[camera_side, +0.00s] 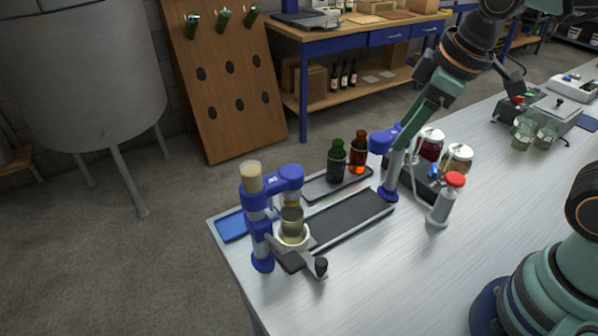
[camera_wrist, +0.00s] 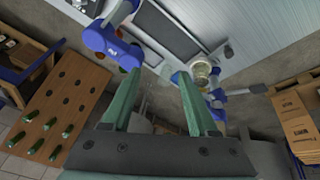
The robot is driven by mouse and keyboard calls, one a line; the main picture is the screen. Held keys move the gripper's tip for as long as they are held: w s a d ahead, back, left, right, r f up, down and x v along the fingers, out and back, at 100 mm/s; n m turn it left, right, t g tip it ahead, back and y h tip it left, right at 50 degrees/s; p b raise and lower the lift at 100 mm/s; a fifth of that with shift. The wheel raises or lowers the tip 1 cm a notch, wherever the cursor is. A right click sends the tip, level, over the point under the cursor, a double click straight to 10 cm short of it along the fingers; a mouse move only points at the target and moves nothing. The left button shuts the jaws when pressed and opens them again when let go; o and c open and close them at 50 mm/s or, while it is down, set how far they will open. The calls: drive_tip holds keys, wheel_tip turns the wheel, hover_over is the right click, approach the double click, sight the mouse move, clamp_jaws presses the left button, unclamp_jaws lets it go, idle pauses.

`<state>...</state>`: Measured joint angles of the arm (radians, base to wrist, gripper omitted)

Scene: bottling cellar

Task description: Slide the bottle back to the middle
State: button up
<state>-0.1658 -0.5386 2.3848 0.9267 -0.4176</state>
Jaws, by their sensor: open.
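A pale olive glass vessel, seemingly the bottle (camera_side: 291,222), stands upright on a white round seat under the blue head of the left press (camera_side: 262,222). A green bottle (camera_side: 336,162) and a brown bottle (camera_side: 358,152) stand on a dark tray behind the long dark strip (camera_side: 350,218). My gripper (camera_side: 402,148) is high at the strip's right end, near the second blue unit, apart from these bottles. Its green fingers (camera_wrist: 158,82) are spread, with nothing between them.
A blue post (camera_side: 388,192) stands at the strip's right end. Jars with red and amber contents (camera_side: 457,160) and a red-capped white bottle (camera_side: 445,200) stand right of it. A blue tray (camera_side: 231,226) lies at the left table edge. The front tabletop is clear.

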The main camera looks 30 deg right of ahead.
drive_tip(key=a+f+n+g, duration=0.2)
drive_tip(key=a+f+n, duration=0.1)
drive_tip(key=a+n, duration=0.65)
drive_tip(key=n+g, duration=0.2)
drive_tip(key=n, duration=0.9)
approach(321, 262)
drive_tip(key=shift+h, duration=0.4)
drive_tip(key=f, duration=0.9)
drive_tip(key=shift+w+a, duration=0.1)
drive_tip(key=shift+a, duration=0.2)
clamp_jaws()
